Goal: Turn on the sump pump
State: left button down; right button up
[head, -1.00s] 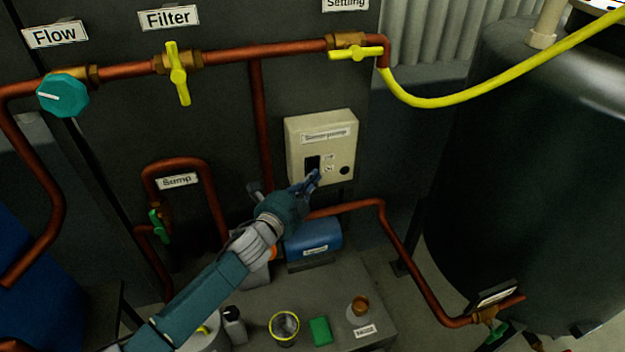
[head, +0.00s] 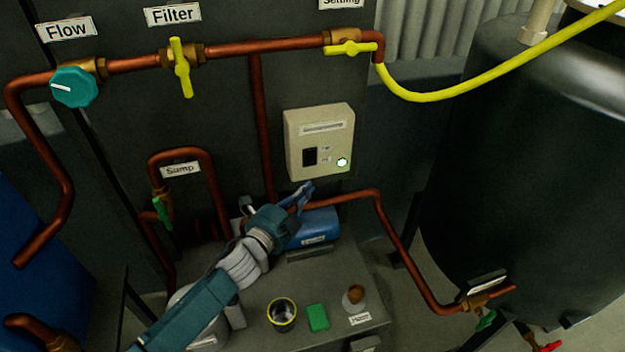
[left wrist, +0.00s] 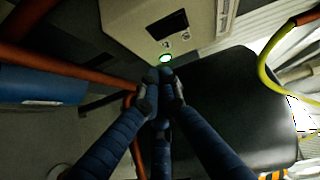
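The beige sump pump switch box (head: 334,118) is on the dark panel. Its black rocker switch (head: 310,156) is left of a round lamp (head: 343,162) that glows green. In the left wrist view the box (left wrist: 150,22) is at the top, with the lit lamp (left wrist: 166,58) just beyond my fingertips. My left gripper (head: 303,192) is just below the box, apart from it in the head view. Its fingers are drawn together with nothing seen between them, also in the left wrist view (left wrist: 160,76). My right gripper is out of view.
A blue pump body (head: 320,222) sits below the gripper. Copper pipes (head: 261,120) run around the box. A large dark tank (head: 520,180) stands at right.

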pick_arm(q)
jog(key=p+v, duration=0.1)
jog(key=v, duration=0.5)
jog(key=shift+f, duration=0.35)
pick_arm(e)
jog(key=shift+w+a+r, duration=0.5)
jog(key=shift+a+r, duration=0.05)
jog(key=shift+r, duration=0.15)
pick_arm(q)
jog(key=shift+s, duration=0.15)
